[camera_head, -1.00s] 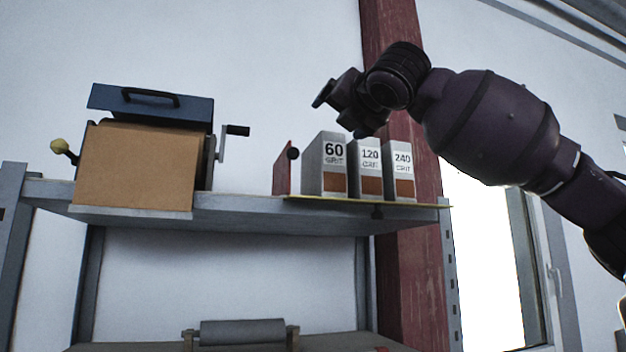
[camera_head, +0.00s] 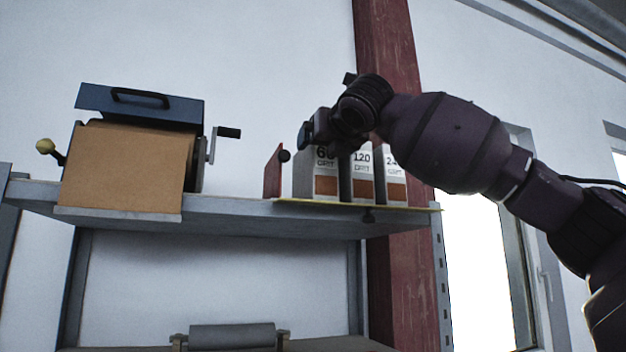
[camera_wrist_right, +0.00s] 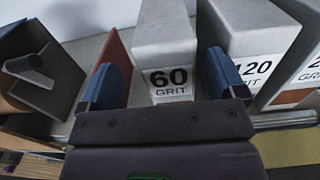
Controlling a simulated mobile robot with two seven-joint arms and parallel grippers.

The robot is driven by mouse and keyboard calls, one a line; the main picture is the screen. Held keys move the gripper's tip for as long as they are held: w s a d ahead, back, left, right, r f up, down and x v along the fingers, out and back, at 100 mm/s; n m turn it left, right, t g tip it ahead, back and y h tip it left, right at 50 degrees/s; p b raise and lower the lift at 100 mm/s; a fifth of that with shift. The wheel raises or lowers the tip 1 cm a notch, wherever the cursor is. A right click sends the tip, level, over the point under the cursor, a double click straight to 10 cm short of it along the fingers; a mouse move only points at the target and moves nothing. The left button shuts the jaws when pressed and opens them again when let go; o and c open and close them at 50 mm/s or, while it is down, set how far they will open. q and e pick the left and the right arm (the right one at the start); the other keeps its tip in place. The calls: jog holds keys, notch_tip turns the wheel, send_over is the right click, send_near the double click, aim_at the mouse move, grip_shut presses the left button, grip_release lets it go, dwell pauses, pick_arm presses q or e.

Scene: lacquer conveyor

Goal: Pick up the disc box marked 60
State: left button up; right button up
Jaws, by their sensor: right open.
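The disc box marked 60 (camera_head: 318,181) stands upright at the left end of a row of grey boxes on the shelf. In the right wrist view the 60 box (camera_wrist_right: 166,40) stands in the gap between the two blue fingers of my right gripper (camera_wrist_right: 160,85). The gripper is open; one finger is left of the box, the other between it and the 120 box. In the head view the right gripper (camera_head: 318,132) covers the upper part of the 60 box. I cannot tell whether a finger touches it. My left gripper is not in view.
The 120 box (camera_head: 362,178) and the 240 box (camera_head: 395,190) stand close to the right. A red upright plate (camera_head: 273,173) stands just left. A blue-lidded crank machine (camera_head: 150,108) is farther left on the grey shelf (camera_head: 225,212). A red post (camera_head: 395,260) rises behind.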

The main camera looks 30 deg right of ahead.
jog(key=shift+d+x, duration=0.15)
jog(key=shift+x, duration=1.15)
jog(key=shift+d+x, duration=0.15)
jog(key=shift+x, duration=1.15)
jog(key=shift+s+r, duration=0.1)
jog(key=c, duration=1)
jog(key=shift+c, duration=1)
jog(key=shift+r, duration=0.1)
